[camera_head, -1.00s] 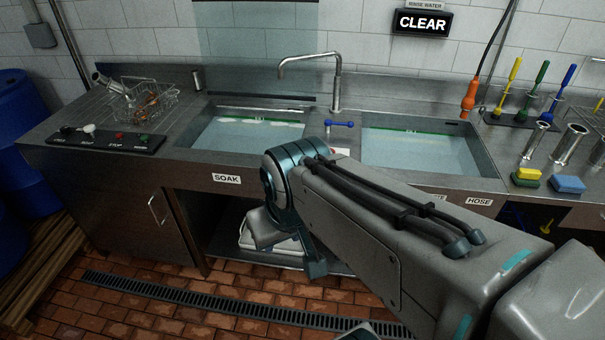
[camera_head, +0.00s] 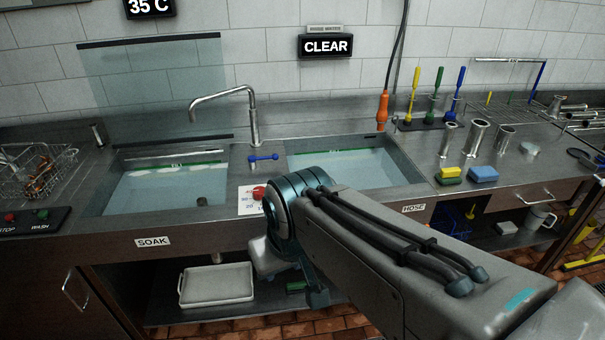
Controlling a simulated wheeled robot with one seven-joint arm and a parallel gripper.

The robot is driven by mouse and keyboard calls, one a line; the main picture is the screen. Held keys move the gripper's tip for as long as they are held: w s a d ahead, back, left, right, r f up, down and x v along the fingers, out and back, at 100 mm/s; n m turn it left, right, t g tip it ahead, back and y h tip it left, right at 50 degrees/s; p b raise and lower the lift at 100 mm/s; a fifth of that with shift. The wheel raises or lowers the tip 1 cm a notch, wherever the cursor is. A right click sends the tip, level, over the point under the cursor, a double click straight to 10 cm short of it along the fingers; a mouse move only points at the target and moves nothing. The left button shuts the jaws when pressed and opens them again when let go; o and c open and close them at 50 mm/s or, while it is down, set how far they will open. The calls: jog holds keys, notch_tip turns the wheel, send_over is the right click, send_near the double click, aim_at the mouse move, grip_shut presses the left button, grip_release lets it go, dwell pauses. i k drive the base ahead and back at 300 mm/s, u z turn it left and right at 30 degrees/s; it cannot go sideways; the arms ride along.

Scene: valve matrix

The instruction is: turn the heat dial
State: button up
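The heat dial is a red knob (camera_head: 258,192) on a white plate (camera_head: 246,207) with numbers on it. It sits on the steel ledge between the two basins, below the blue tap lever (camera_head: 263,158). My arm's grey and teal joint stands just right of the dial in the picture and covers part of its plate. My gripper itself does not show, so its fingers cannot be seen. A dark display (camera_head: 150,7) at the top left reads 35 C.
The soak basin (camera_head: 168,187) and the right basin (camera_head: 345,168) hold water. A faucet (camera_head: 252,115) rises behind the dial. Sponges (camera_head: 483,174) and metal cups (camera_head: 476,137) stand on the right counter. A white tray (camera_head: 216,285) lies on the shelf below.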

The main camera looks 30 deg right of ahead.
aim_at(258, 192)
jog(key=z, duration=0.65)
jog(key=i, duration=1.15)
jog(key=u, duration=0.15)
